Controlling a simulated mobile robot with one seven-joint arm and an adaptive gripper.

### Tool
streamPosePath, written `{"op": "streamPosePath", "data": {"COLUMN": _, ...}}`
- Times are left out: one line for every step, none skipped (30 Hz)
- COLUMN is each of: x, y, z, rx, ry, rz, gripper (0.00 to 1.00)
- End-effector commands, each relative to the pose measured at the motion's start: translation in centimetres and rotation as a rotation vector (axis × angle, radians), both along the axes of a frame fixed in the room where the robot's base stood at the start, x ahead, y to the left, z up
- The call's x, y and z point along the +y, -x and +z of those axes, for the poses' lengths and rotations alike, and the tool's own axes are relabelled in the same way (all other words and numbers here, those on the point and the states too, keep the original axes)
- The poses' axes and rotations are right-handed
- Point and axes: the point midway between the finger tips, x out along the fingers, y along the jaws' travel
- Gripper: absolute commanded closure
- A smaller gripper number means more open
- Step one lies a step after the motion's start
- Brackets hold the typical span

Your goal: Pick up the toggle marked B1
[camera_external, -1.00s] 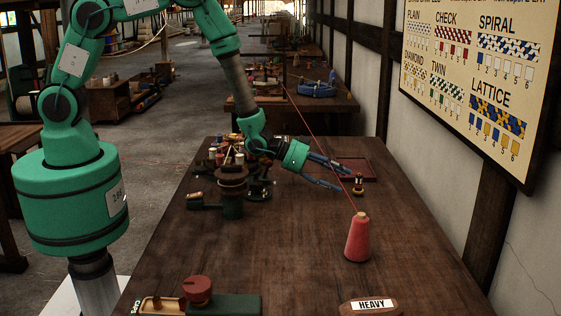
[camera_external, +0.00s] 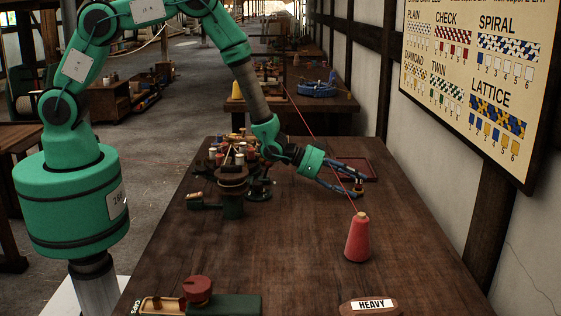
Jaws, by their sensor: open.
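A small toggle-like piece (camera_external: 359,187), dark with a lighter brass or wooden part, stands on the table near the front edge of a shallow red-brown tray. Any mark on it is too small to read, so I cannot tell whether it is B1. My gripper (camera_external: 357,184) is open and reaches in from the left, low over the table. Its blue-grey fingers appear to lie on either side of the small piece. The fingers partly hide it, and I cannot tell whether they touch it.
The red-brown tray (camera_external: 373,165) lies just behind the gripper. A red cone of thread (camera_external: 357,238) stands in front, its taut line passing close to my fingers. A bobbin stand (camera_external: 232,185) is left. A HEAVY block (camera_external: 369,307) lies at the front. The right side of the table is clear.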

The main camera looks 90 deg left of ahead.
Motion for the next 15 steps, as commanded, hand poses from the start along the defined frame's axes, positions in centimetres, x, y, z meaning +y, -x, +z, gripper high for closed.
{"op": "streamPosePath", "data": {"x": 0.0, "y": 0.01, "z": 0.02, "rx": 0.0, "ry": 0.0, "rz": 0.0, "gripper": 0.49}}
{"op": "streamPosePath", "data": {"x": 0.01, "y": 0.02, "z": 0.02, "rx": 0.0, "ry": 0.0, "rz": 0.0, "gripper": 0.49}}
{"op": "streamPosePath", "data": {"x": 0.01, "y": 0.02, "z": 0.02, "rx": 0.0, "ry": 0.0, "rz": 0.0, "gripper": 0.49}}
{"op": "streamPosePath", "data": {"x": 0.01, "y": 0.02, "z": 0.02, "rx": 0.0, "ry": 0.0, "rz": 0.0, "gripper": 0.49}}
{"op": "streamPosePath", "data": {"x": 0.01, "y": 0.03, "z": 0.02, "rx": 0.0, "ry": 0.0, "rz": 0.0, "gripper": 0.49}}
{"op": "streamPosePath", "data": {"x": 0.01, "y": 0.04, "z": 0.02, "rx": 0.0, "ry": 0.0, "rz": 0.0, "gripper": 0.49}}
{"op": "streamPosePath", "data": {"x": 0.02, "y": 0.03, "z": 0.02, "rx": 0.0, "ry": 0.0, "rz": 0.0, "gripper": 0.49}}
{"op": "streamPosePath", "data": {"x": 0.02, "y": 0.03, "z": 0.02, "rx": 0.0, "ry": 0.0, "rz": 0.0, "gripper": 0.49}}
{"op": "streamPosePath", "data": {"x": 0.02, "y": 0.04, "z": 0.02, "rx": 0.0, "ry": 0.0, "rz": 0.0, "gripper": 0.49}}
{"op": "streamPosePath", "data": {"x": 0.03, "y": 0.04, "z": 0.02, "rx": 0.0, "ry": 0.0, "rz": 0.0, "gripper": 0.49}}
{"op": "streamPosePath", "data": {"x": 0.03, "y": 0.04, "z": 0.02, "rx": 0.0, "ry": 0.0, "rz": 0.0, "gripper": 0.49}}
{"op": "streamPosePath", "data": {"x": 0.03, "y": 0.04, "z": 0.02, "rx": 0.0, "ry": 0.0, "rz": 0.0, "gripper": 0.49}}
{"op": "streamPosePath", "data": {"x": 0.03, "y": 0.04, "z": 0.02, "rx": 0.0, "ry": 0.0, "rz": 0.0, "gripper": 0.49}}
{"op": "streamPosePath", "data": {"x": 0.03, "y": 0.05, "z": 0.01, "rx": 0.0, "ry": 0.0, "rz": 0.0, "gripper": 0.55}}
{"op": "streamPosePath", "data": {"x": 0.03, "y": 0.05, "z": 0.01, "rx": 0.0, "ry": 0.0, "rz": 0.0, "gripper": 0.63}}
